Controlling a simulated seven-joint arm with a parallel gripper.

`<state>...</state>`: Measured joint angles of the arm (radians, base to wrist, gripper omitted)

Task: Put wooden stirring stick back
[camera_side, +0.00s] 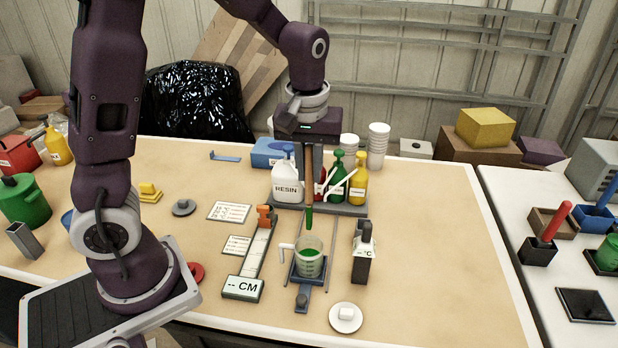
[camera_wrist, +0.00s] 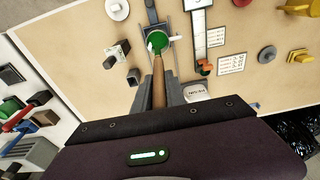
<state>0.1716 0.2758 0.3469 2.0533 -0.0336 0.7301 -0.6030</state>
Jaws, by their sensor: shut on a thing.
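The wooden stirring stick (camera_side: 309,170) hangs upright in my gripper (camera_side: 309,147), brown above with a green lower end. My gripper is shut on its upper part. The stick's green tip shows just above the rim of a clear cup of green liquid (camera_side: 311,264), apart from it in the side view. In the wrist view the stick (camera_wrist: 158,82) runs from between the fingers towards the cup (camera_wrist: 158,42), and its tip overlaps the green there. A small dark square holder (camera_wrist: 134,77) stands beside the stick in the wrist view.
A resin jug (camera_side: 287,185) and several coloured bottles (camera_side: 358,185) stand on a dark tray behind the stick. A °C meter (camera_side: 362,262) is right of the cup, and a CM scale (camera_side: 243,288) is left. The table's right side is clear.

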